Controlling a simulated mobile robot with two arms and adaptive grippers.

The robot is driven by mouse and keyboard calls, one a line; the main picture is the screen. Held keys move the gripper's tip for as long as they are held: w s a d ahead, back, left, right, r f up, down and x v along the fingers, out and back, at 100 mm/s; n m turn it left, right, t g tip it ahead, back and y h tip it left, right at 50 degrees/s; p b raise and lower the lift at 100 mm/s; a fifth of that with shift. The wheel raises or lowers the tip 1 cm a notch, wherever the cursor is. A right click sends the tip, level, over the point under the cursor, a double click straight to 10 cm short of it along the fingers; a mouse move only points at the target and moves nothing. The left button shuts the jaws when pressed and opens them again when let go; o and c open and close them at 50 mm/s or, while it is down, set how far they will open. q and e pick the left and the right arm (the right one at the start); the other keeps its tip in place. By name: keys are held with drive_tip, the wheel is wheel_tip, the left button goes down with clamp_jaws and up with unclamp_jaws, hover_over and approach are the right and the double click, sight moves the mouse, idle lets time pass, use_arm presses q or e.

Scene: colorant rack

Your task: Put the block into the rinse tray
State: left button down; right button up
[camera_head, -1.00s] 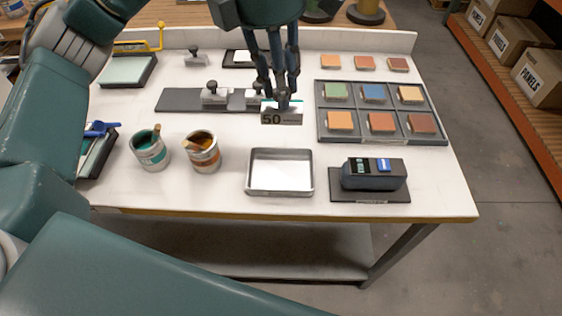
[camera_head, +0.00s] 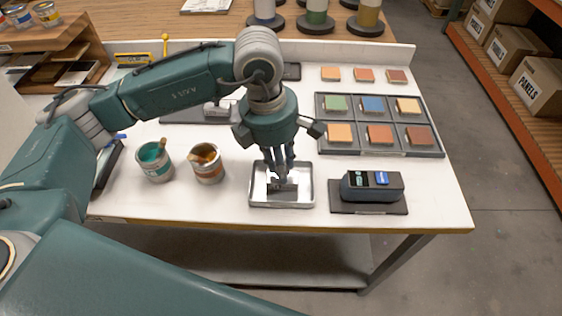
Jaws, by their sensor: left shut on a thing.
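The rinse tray (camera_head: 254,201) is a shallow metal tray near the front middle of the white table. My left gripper (camera_head: 281,178) points straight down over the tray, with its fingers shut on the block (camera_head: 287,189). The block looks dark grey and small, and the fingers hide part of it. It lies within the tray's outline. I cannot tell whether it touches the tray floor or hangs just above it. My right gripper is not in view.
An open green paint can (camera_head: 155,165) and an orange-brown one (camera_head: 208,170) stand left of the tray. A dark measuring device (camera_head: 371,188) sits right of it. A rack (camera_head: 437,150) of colour samples is behind, to the right.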

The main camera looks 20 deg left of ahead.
sight(275, 179)
use_arm(q)
drive_tip(key=shift+f, duration=0.15)
drive_tip(key=shift+f+b, duration=0.1)
drive_tip(key=shift+b, duration=0.2)
drive_tip(key=c, duration=1.5)
unclamp_jaws()
drive_tip(key=shift+o, duration=0.2)
drive_tip(key=shift+r+p, duration=0.35)
wheel_tip(275, 179, up, 12)
drive_tip(key=a+b, duration=0.1)
drive_tip(key=b, duration=0.1)
drive_tip(key=shift+s+a+f, duration=0.15)
drive_tip(key=shift+s+f, duration=0.05)
drive_tip(key=shift+s, duration=0.2)
